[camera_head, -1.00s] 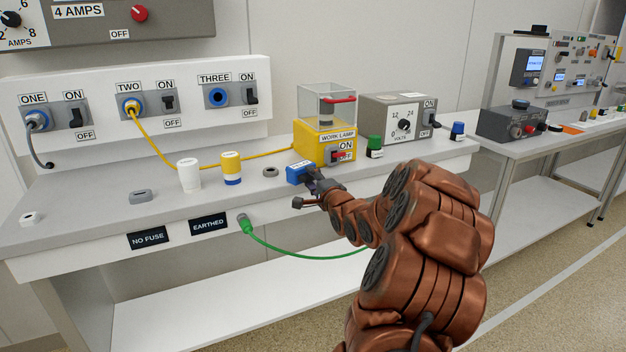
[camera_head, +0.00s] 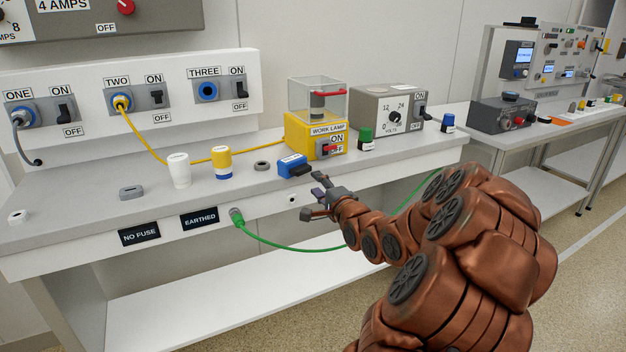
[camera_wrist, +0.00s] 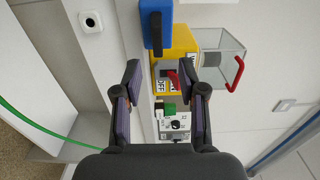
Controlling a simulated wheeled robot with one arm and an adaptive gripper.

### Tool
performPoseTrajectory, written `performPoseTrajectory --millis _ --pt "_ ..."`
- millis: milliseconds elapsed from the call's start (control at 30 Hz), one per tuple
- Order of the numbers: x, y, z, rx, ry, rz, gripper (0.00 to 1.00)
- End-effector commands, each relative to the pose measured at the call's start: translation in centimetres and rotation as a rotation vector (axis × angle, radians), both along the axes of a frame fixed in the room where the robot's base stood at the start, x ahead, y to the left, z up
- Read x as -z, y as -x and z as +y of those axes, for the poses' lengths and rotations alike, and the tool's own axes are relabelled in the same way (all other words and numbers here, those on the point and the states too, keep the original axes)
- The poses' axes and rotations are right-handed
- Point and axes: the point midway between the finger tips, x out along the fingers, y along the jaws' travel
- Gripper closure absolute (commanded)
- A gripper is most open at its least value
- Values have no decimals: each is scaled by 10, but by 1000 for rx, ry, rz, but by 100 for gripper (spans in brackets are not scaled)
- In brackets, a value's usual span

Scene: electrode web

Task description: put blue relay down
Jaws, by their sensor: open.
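The blue relay (camera_head: 292,165) rests on the bench top in front of the yellow work lamp box (camera_head: 315,138). Its dark end points right, towards the bench's front edge. The gripper's two fingers (camera_wrist: 166,82) stand wide apart in the wrist view.
A white cup (camera_head: 178,170), a yellow, white and blue pot (camera_head: 221,163) and a grey ring (camera_head: 262,166) stand left of the relay. Green (camera_head: 365,139) and blue-capped (camera_head: 448,122) jars stand to the right. A green cable (camera_head: 290,249) hangs along the bench front.

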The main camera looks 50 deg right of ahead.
Motion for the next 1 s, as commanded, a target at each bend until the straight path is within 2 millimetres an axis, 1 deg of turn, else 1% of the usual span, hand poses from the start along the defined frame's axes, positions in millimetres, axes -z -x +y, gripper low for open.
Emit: performPoseTrajectory --millis 33,100,300,533,667,767,867,933,1000 --pt "0 6 1 2 -2 2 59" --pt "1 12 4 1 -4 2 59" --pt "1 23 8 0 -3 1 59" --pt "1 26 9 0 -2 0 59" --pt "3 23 13 -6 6 19 59" --pt "14 13 26 -25 41 104 59" --pt "33 0 50 -63 108 251 59" --pt "51 -6 72 -103 169 383 59" --pt "66 -8 94 -149 232 515 59"
